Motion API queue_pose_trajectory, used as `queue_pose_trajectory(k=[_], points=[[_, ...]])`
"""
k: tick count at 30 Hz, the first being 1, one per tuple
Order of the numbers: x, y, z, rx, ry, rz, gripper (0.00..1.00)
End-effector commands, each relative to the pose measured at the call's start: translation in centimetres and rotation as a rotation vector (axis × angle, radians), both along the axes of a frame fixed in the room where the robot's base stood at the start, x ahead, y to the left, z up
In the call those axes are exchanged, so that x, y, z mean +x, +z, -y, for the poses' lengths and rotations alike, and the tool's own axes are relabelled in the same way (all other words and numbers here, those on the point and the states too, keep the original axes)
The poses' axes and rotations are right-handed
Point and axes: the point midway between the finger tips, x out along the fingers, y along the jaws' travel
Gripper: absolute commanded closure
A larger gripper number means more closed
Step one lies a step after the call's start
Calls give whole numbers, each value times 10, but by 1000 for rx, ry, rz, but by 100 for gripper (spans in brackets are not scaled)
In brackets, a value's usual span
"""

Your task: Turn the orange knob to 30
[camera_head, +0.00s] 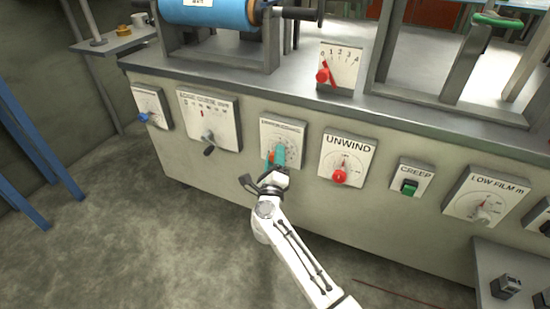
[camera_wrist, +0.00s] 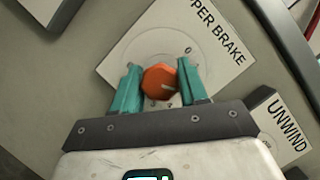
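The orange knob (camera_wrist: 160,82) sits on a white dial plate (camera_wrist: 135,42) lettered "...PER BRAKE" in the wrist view. A short pale mark shows on the knob's right side. In the head view my gripper (camera_head: 276,158) is at the same plate (camera_head: 293,130), left of the UNWIND plate, and covers most of the knob.
The UNWIND plate (camera_head: 357,148) with a red knob (camera_head: 340,177) is close on the right, then a green CREEP switch (camera_head: 409,187). On the left is a plate with a dark knob (camera_head: 208,137). A small upright dial (camera_head: 338,68) with a red pointer stands on the machine top.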

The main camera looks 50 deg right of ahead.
Motion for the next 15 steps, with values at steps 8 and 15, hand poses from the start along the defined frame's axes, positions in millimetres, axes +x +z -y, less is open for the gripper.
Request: queue_pose_trajectory(k=[8, 15], points=[[0, 0, 0, 0, 0, 0, 84], [0, 1, 0, -3, 1, -12, 88]])
